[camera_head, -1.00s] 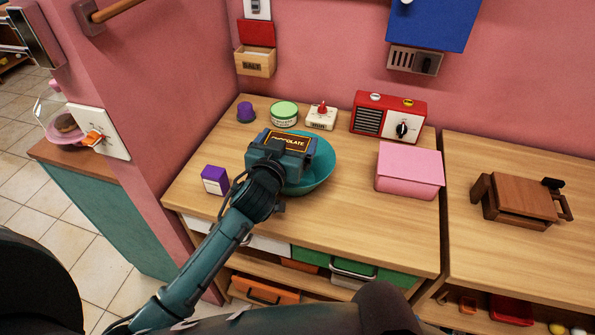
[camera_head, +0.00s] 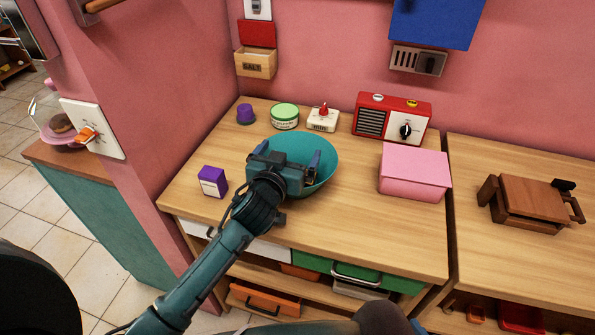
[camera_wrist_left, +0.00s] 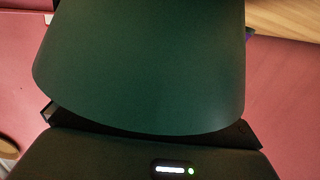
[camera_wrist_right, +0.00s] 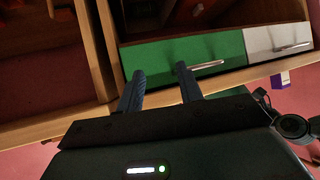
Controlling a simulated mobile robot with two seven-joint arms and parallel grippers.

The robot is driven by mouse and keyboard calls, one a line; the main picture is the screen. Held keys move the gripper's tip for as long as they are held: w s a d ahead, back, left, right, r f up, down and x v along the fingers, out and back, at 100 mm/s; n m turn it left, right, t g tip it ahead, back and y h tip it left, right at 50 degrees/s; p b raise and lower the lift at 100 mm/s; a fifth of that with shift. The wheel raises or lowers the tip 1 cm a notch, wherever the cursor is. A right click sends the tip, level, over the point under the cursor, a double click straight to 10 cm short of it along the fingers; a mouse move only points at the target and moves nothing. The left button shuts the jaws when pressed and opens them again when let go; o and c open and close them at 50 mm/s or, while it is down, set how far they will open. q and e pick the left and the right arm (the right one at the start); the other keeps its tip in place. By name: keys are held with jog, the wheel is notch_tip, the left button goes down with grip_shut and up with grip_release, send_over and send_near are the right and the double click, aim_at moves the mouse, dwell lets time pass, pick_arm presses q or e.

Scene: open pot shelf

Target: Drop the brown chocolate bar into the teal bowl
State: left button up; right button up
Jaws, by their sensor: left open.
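The teal bowl (camera_head: 318,150) stands upright on the wooden counter in the head view. My left gripper (camera_head: 288,158) is over the bowl with its fingers spread apart and nothing between them. The brown chocolate bar does not show; the bowl's near inside is hidden behind my gripper. In the left wrist view a large dark green surface (camera_wrist_left: 145,65) fills the middle and hides the fingers. My right gripper (camera_wrist_right: 160,82) is open and empty in the right wrist view, in front of a green drawer (camera_wrist_right: 190,55).
A purple box (camera_head: 213,182) stands left of the bowl. A purple cup (camera_head: 246,114), a green-lidded jar (camera_head: 285,116), a small white timer (camera_head: 323,121) and a red radio (camera_head: 391,118) line the back. A pink box (camera_head: 414,172) is right. The counter's front right is clear.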

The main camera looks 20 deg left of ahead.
pick_arm(q)
jog(key=shift+s, duration=0.45)
jog(key=s+r+b, duration=0.1)
jog(key=s+r, duration=0.1)
jog(key=s, duration=1)
jog(key=shift+a, duration=0.25)
pick_arm(e)
jog(key=shift+w+a, duration=0.15)
jog(key=shift+w, duration=0.05)
jog(key=shift+s+f, duration=0.1)
